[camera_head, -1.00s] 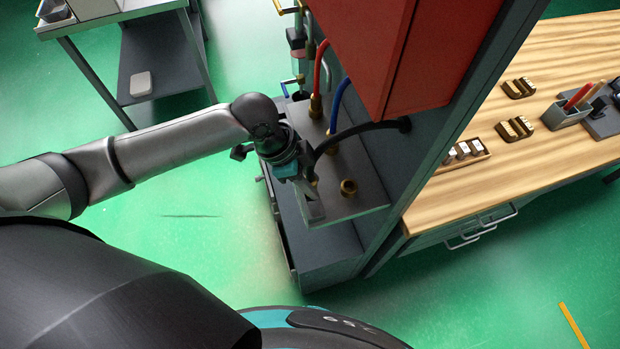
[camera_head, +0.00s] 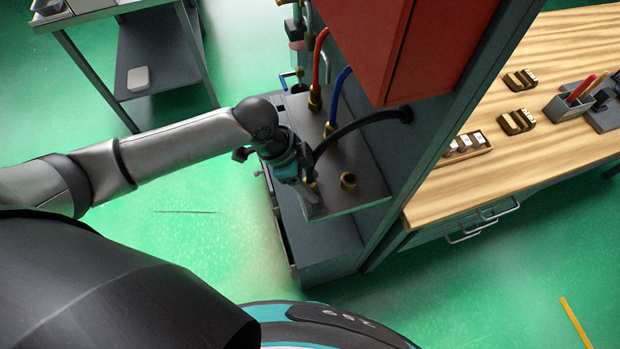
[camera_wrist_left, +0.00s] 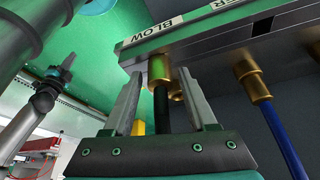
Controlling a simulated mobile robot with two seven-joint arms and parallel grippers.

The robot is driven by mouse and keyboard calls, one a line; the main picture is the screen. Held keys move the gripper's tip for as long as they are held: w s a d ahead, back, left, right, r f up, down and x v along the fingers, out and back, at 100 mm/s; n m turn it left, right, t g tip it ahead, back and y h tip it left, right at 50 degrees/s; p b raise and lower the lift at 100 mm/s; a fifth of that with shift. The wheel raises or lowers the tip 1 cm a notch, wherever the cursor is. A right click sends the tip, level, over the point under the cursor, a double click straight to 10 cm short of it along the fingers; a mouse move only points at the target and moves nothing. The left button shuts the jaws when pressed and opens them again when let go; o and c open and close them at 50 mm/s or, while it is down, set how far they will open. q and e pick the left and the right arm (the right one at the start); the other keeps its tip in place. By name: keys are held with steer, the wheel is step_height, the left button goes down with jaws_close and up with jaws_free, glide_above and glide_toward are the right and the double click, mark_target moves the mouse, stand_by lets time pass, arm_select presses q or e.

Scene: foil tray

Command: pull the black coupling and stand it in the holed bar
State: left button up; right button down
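My left gripper (camera_wrist_left: 160,80) is open, with its two fingers on either side of the black hose (camera_wrist_left: 162,112) and its brass-coloured coupling end (camera_wrist_left: 159,70). A gap shows between the left finger and the coupling; contact on the right side is unclear. In the head view the left gripper (camera_head: 311,191) is at the grey plate (camera_head: 365,192), and the black hose (camera_head: 360,127) arches from the cabinet to it. The coupling is mostly hidden there. A labelled grey bar (camera_wrist_left: 190,33) reading "BLOW" crosses the wrist view; I cannot tell if it is the holed bar.
Red (camera_head: 315,95) and blue (camera_head: 335,105) hoses with brass ends stand on the plate beside the gripper. A red cabinet (camera_head: 385,45) hangs above. A wooden bench (camera_head: 440,190) is at right. Green floor lies open at left.

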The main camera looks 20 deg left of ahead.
arm_select(q)
steer(key=shift+o, duration=0.6)
steer(key=v, duration=1.5)
steer(key=shift+p, duration=0.3)
steer(key=shift+s+a+r, duration=0.1)
